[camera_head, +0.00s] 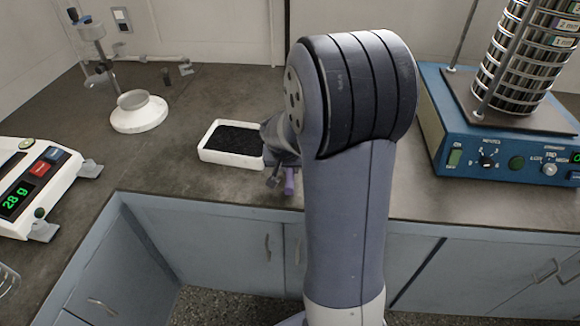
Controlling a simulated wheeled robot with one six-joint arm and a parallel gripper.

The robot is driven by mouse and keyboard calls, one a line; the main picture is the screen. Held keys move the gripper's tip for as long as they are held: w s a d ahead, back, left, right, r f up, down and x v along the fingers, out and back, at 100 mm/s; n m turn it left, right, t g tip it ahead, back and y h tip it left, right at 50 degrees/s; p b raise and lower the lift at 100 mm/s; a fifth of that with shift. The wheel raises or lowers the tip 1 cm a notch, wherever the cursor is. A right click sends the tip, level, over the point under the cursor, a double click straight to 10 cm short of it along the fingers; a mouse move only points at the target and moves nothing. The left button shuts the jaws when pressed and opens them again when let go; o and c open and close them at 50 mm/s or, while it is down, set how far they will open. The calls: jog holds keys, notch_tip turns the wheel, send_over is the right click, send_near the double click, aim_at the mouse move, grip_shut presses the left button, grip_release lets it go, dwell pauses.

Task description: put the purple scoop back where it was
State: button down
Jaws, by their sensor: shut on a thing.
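The purple scoop (289,182) shows only as a short purple piece at the front of the counter, just right of the white tray's near corner. My gripper (280,177) is shut on the scoop, low over the counter by the tray. My arm hides most of the gripper and the rest of the scoop, so I cannot tell whether the scoop touches the counter or holds anything. The white tray (228,159) holds black granular material and sits left of my gripper.
A balance (62,163) reading 28 g stands at the left. The counter (190,190) is bare in front of the tray.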

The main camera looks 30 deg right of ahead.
jog(key=c, duration=1.2)
grip_release()
jog(key=p+v, duration=0.1)
jog(key=v, duration=0.9)
jog(key=shift+s+a+r, duration=0.15)
jog(key=shift+r, duration=0.15)
jog(key=shift+f, duration=0.1)
jog(key=b+x, duration=0.1)
jog(key=x, duration=0.9)
jog(key=shift+f, duration=0.2)
jog(key=shift+w+d+r+p, duration=0.2)
jog(key=shift+r+p, duration=0.15)
jog(key=shift+p, duration=0.2)
jog(key=shift+r+p, duration=1.25)
jog(key=shift+r, duration=0.05)
